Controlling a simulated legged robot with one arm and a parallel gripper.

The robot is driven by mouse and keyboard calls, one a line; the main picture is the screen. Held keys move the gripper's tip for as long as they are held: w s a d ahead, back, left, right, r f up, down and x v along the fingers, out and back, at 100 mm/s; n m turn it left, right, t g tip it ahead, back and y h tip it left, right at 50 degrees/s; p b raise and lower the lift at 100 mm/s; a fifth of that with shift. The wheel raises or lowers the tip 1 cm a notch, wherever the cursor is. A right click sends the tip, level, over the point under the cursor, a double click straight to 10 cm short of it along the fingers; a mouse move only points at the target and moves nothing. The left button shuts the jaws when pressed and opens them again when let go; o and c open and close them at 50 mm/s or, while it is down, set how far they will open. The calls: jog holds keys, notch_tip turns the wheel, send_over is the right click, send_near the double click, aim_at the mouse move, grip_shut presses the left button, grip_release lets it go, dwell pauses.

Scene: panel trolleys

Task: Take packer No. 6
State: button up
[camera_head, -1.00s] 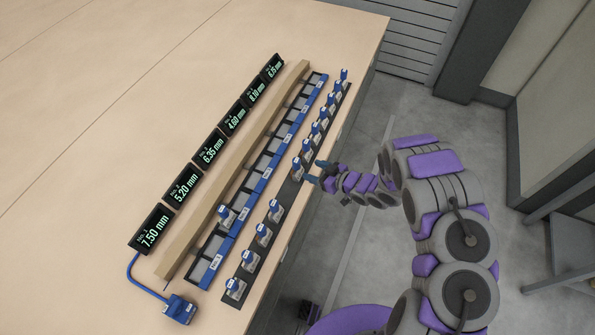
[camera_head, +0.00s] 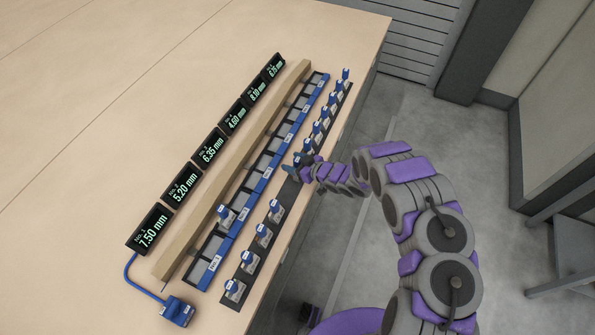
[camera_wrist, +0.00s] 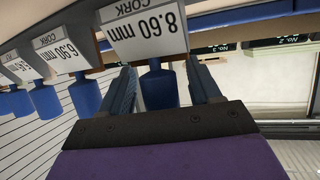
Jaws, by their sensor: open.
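Packers with blue handles and white tags stand in a dark rack strip (camera_head: 254,262) along the table edge. My gripper (camera_head: 293,165) is open at the strip's middle and hides the packer there. In the wrist view my gripper (camera_wrist: 161,86) has one finger on each side of a blue-handled packer (camera_wrist: 156,91). Its upside-down tag reads 8.60 mm, CORK; contact cannot be told. A neighbouring packer (camera_wrist: 84,96) reads 6.90 mm, CORK. Small displays include one (camera_head: 151,230) reading 7.50 mm and the far one (camera_head: 273,67), apparently No. 6, whose value looks like 6.75 mm.
A blue device (camera_head: 177,311) is cabled to the near display. The table beyond the displays is clear.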

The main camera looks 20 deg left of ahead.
jog(key=shift+c, duration=0.2)
jog(key=shift+d, duration=0.1)
grip_shut()
jog(key=shift+r, duration=0.2)
